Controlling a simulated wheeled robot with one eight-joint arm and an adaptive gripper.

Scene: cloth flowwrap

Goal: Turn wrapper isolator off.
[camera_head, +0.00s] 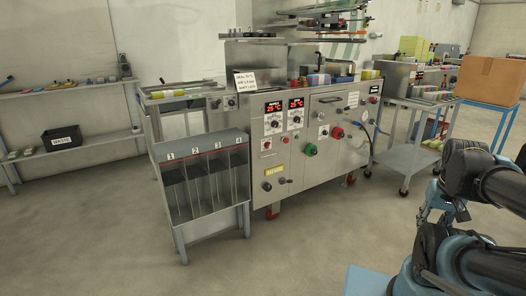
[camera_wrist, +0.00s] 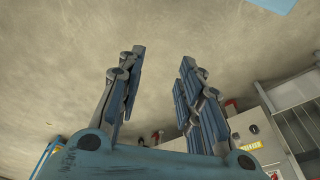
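The wrapper machine (camera_head: 316,160) stands in the middle of the head view, with a steel front panel of knobs, buttons and two red displays. Low on its left is a dark rotary knob (camera_head: 267,186) under a yellow label (camera_head: 275,170); I cannot read the label for certain. A large red knob (camera_head: 337,132) sits higher to the right, and a green knob (camera_head: 311,150) is between. My gripper (camera_wrist: 163,56) is open and empty, apart from the machine. The wrist view also shows the yellow label (camera_wrist: 251,146) and dark knob (camera_wrist: 254,129) at the lower right.
A bin stand with numbered slots (camera_head: 205,178) stands close at the machine's left. A steel cart (camera_head: 405,157) is at its right, with a cardboard box (camera_head: 490,79) on a blue-framed table behind. Open floor (camera_head: 310,245) lies in front.

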